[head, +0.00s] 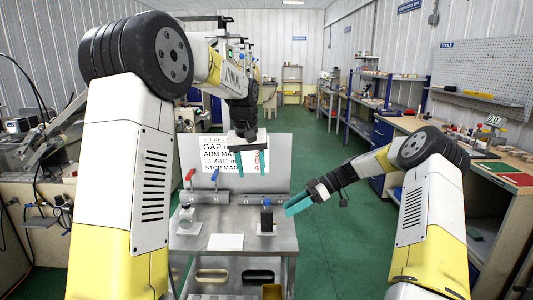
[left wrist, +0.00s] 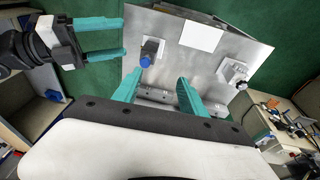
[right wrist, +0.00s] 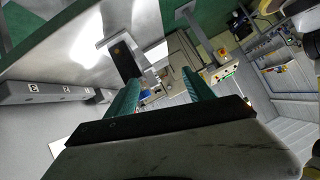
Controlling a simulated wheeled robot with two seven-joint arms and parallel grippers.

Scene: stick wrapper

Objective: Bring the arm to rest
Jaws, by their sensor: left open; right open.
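My left gripper (head: 248,162) hangs in front of the sign panel above the back of the metal workbench (head: 205,258). Its teal fingers (left wrist: 158,95) are apart and empty in the left wrist view. My right gripper (head: 297,205) is lower, at the right edge of the bench, with its teal fingers pointing left. The left wrist view also shows the right gripper (left wrist: 100,38) with its fingers spread and nothing between them. In the right wrist view its fingers (right wrist: 160,90) are apart. Neither gripper touches anything that I can see.
On the bench stand a dark block with a blue top (head: 267,217), a grey fixture (head: 188,218) and a white plate (head: 226,242). A sign panel (head: 215,152) rises behind. Green floor (head: 335,240) is clear to the right.

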